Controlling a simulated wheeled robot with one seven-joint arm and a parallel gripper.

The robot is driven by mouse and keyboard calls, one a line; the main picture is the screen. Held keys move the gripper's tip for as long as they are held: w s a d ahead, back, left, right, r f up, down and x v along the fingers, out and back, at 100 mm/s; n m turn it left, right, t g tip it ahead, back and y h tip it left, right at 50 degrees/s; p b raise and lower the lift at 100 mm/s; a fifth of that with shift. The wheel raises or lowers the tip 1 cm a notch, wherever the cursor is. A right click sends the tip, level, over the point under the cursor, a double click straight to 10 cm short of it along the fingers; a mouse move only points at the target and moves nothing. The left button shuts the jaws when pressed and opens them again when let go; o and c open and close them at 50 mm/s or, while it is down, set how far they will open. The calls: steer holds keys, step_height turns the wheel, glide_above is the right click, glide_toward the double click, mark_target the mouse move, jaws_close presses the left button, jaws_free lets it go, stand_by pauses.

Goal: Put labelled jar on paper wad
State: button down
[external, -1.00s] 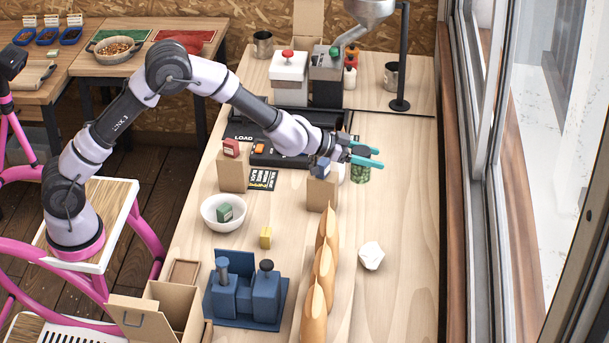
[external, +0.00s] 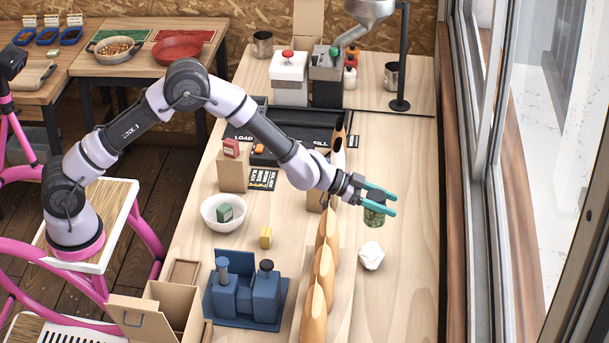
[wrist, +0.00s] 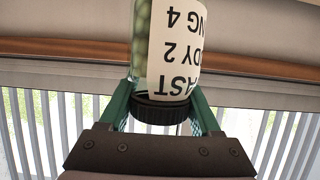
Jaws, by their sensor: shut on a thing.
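The labelled jar (external: 375,214) is a clear jar with green contents and a dark lid. In the wrist view the jar (wrist: 172,45) shows a cream label with black print, upside down in the picture. My gripper (external: 379,201) is shut on the jar near its lid; the teal fingers (wrist: 165,112) are on both sides of it. The paper wad (external: 371,256) is a crumpled white ball on the wooden table. In the external view the jar is just above the wad in the picture; the height between them is hard to tell.
A row of tan, pointed holders (external: 323,265) stands close left of the wad. A blue stand (external: 246,290), a yellow block (external: 265,237) and a white bowl (external: 222,210) are further left. The table (external: 409,270) is clear to the right of the wad.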

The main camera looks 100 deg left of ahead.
step_height(320, 180, down, 11)
stand_by(0.5)
steer(key=shift+f, duration=0.2)
steer(key=shift+c, duration=0.5)
jaws_free()
steer(key=shift+r, duration=0.1)
steer(key=shift+s+r, duration=0.15)
steer(key=v, duration=1.1)
steer(key=shift+s, duration=0.3)
steer(key=shift+r, duration=0.15)
